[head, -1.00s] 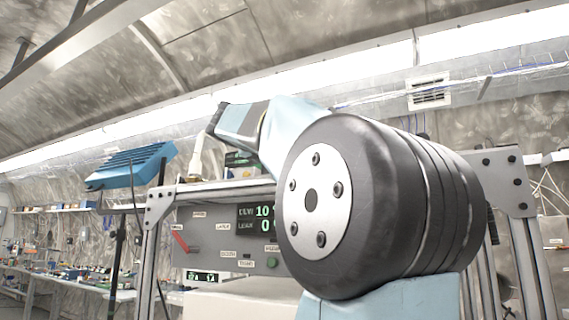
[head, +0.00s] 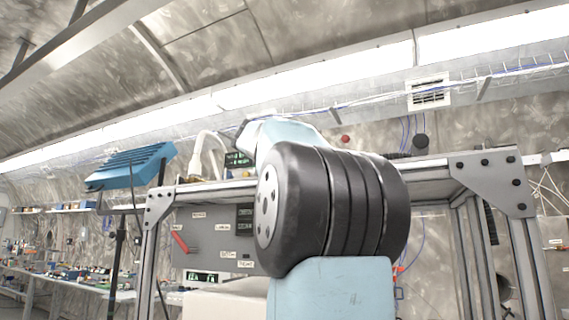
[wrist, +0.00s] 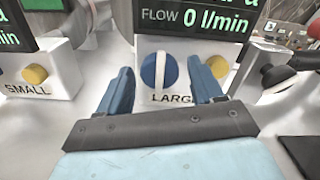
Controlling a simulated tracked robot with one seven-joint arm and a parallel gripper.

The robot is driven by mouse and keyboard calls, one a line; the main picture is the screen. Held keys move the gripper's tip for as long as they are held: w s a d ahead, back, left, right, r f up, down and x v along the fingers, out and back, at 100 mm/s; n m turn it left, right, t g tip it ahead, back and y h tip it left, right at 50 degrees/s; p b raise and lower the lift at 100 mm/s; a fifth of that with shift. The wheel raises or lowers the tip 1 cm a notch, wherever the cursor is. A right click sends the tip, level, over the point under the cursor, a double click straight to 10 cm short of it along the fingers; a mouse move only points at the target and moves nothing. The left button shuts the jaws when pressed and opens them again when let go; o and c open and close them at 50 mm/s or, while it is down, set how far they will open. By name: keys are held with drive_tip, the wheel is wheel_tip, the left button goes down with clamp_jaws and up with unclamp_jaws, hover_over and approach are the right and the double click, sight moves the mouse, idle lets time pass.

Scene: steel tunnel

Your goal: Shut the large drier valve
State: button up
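The large drier valve (wrist: 159,70) is a round blue knob with an upright white bar, on a white block in the wrist view. The word below it reads LARG, its end hidden by a finger. My gripper (wrist: 160,72) is open, with one blue finger on each side of the knob. Gaps show between both fingers and the knob; I cannot tell how far the tips reach past its face. A display (wrist: 195,20) above reads FLOW 0 l/min. In the head view my arm hides the gripper and the valve.
Yellow buttons sit right of the valve (wrist: 217,66) and on the block marked SMALL (wrist: 35,74). In the head view, a control panel (head: 215,238) with a red lever hangs in the metal frame; a blue lamp (head: 130,166) is at left.

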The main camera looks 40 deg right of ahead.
drive_tip(key=c, duration=1)
drive_tip(key=shift+m, duration=0.3)
drive_tip(key=m, duration=0.5)
drive_tip(key=shift+w+a, duration=0.1)
drive_tip(key=shift+w, duration=0.05)
drive_tip(key=m, duration=0.6)
drive_tip(key=shift+w, duration=0.1)
drive_tip(key=shift+m, duration=0.5)
drive_tip(key=o, duration=1)
drive_tip(key=shift+o, duration=0.2)
drive_tip(key=shift+r, duration=0.1)
